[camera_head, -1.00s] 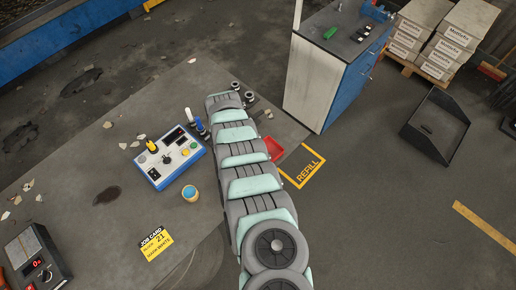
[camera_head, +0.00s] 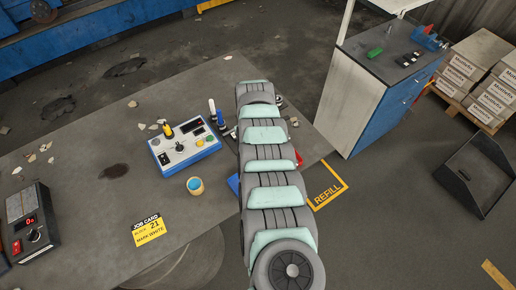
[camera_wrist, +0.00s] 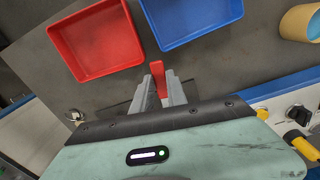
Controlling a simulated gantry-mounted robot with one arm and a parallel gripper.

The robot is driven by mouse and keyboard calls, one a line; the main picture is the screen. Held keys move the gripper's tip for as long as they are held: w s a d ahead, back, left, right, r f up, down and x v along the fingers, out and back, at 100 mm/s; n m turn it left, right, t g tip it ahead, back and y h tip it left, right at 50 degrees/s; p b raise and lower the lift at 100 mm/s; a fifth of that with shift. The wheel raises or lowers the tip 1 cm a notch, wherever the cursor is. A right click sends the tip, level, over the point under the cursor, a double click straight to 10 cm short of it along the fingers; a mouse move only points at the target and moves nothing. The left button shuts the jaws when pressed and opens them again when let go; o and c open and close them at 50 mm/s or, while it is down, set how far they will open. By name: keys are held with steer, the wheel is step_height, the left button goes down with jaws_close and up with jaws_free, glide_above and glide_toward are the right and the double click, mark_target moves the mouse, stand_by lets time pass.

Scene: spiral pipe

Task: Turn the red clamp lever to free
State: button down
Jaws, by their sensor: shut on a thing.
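The red clamp lever (camera_wrist: 158,72) shows in the wrist view as a short, narrow red bar. My gripper (camera_wrist: 159,82) has its two grey fingers closed around it, one on each side. I cannot read the lever's marked position. In the head view my arm covers the gripper and the lever.
A red tray (camera_wrist: 70,65) and a blue tray (camera_wrist: 192,44) lie just beyond the fingers. A control box (camera_head: 185,145) with knobs, a tan cup (camera_head: 195,187) and a job card (camera_head: 149,231) are on the bench, left of my arm.

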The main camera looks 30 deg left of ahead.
steer(key=c, duration=1.3)
jaws_free()
step_height(320, 180, up, 11)
steer(key=shift+f, duration=0.1)
